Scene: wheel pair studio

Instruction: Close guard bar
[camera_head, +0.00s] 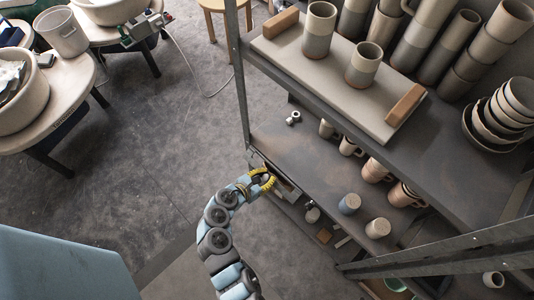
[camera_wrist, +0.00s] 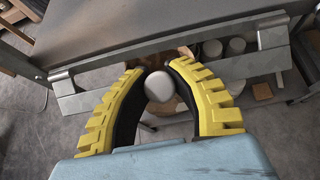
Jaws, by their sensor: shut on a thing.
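The guard bar (camera_wrist: 240,68) is a long grey metal bar across the shelf front in the wrist view, with bracket-like ends at left and right. My gripper (camera_wrist: 160,68) has yellow ribbed fingers with dark inner pads, shut at the middle of the bar. A pale rounded piece (camera_wrist: 160,87) shows between the fingers; I cannot tell whether it belongs to the bar. The fingers hide part of the bar's middle. In the head view, my gripper (camera_head: 264,180) is at the front edge of the shelf unit, and the bar is mostly hidden there.
The middle shelf (camera_head: 300,155) bears several mugs and cups. The upper shelf carries a board (camera_head: 335,75) with cups, and stacked bowls (camera_head: 500,105). A metal post (camera_head: 240,70) stands at the shelf's left corner. Open grey floor (camera_head: 150,165) lies to the left, with pottery wheels beyond.

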